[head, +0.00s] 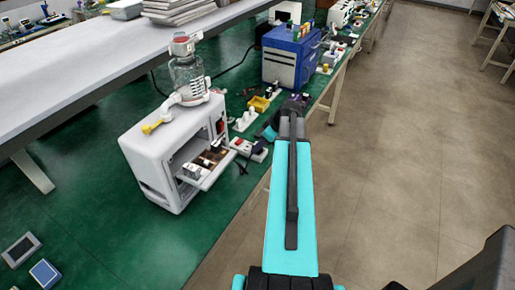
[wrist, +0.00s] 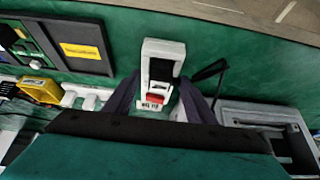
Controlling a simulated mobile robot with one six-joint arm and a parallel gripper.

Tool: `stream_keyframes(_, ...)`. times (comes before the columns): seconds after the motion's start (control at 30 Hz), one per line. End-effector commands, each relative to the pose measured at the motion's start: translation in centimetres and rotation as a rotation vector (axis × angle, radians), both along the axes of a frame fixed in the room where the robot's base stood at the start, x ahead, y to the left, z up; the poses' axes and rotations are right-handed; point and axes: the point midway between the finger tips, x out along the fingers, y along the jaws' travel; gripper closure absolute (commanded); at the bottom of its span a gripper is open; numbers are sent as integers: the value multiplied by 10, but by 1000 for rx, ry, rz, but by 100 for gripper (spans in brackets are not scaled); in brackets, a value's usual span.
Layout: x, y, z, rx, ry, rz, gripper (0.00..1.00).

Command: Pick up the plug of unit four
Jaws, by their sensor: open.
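A small white socket block (wrist: 151,48) lies on the green bench, with a dark block, seemingly a plug (wrist: 160,70), on it and a red switch (wrist: 155,98) at its near end. A black cord (wrist: 209,71) shows just right of it. No unit number is readable. My gripper (wrist: 158,92) is open, its two dark fingers on either side of the socket block's near part. Whether they touch it I cannot tell. In the head view my gripper (head: 268,131) is beside the socket block (head: 248,149), in front of the white canister pump (head: 145,160) with its open drawer.
The white pump's casing (wrist: 245,107) is close on the right in the wrist view. A yellow box (wrist: 40,91) and a dark panel with a yellow label (wrist: 83,51) are on the left. A blue unit (head: 290,60) stands farther along the bench. The floor to the right is clear.

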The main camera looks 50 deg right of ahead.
Motion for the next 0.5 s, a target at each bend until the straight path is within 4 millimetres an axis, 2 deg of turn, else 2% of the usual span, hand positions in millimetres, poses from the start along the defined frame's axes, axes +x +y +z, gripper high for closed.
stream_keyframes(0.2,4,1,-7,0,0,-1,50)
stream_keyframes(0.5,3,0,-7,0,0,-1,50)
